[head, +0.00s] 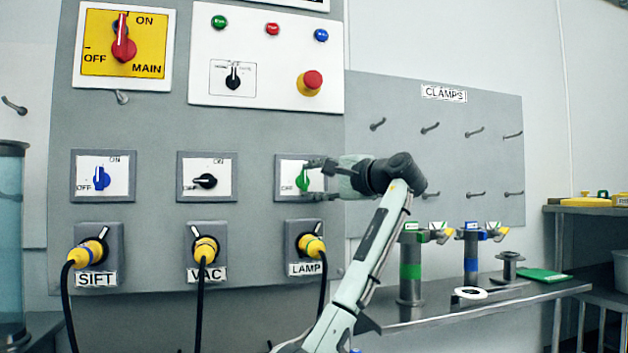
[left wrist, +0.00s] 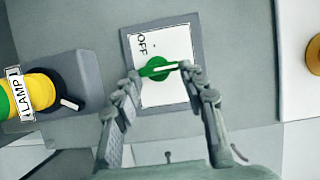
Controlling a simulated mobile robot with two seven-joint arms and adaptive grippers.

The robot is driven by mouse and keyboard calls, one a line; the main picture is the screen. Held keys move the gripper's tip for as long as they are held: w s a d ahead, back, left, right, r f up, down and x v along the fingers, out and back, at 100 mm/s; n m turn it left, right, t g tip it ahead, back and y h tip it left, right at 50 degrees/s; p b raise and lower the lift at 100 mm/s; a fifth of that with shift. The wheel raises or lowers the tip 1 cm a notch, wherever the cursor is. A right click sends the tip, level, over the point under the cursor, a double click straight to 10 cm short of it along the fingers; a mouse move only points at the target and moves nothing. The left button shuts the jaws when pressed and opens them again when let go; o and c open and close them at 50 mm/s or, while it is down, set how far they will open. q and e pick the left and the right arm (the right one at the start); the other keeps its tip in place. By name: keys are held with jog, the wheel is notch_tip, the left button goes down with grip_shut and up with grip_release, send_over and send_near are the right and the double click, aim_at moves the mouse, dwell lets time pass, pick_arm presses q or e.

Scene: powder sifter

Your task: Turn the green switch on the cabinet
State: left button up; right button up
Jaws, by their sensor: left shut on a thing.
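The green switch (head: 302,180) is on a white plate above the LAMP socket on the grey cabinet (head: 150,220). My left gripper (head: 312,180) reaches the switch from the right. In the left wrist view my left gripper's fingers (left wrist: 160,74) sit on either side of the green handle, shut on its two ends. The OFF label shows; the ON label is hidden in both views. My right gripper is not in view.
A blue switch (head: 101,179) and a black switch (head: 205,181) sit to the left. Yellow plugs with black cables, such as the LAMP plug (head: 311,246), stick out below. A shelf (head: 450,308) with clamps stands at the right, under a hook board (head: 440,150).

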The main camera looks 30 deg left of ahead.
pick_arm(q)
jog(key=shift+m, duration=0.3)
jog(key=o, duration=1.2)
jog(key=shift+c, duration=0.2)
jog(key=v, duration=1.2)
jog(key=shift+f, duration=0.15)
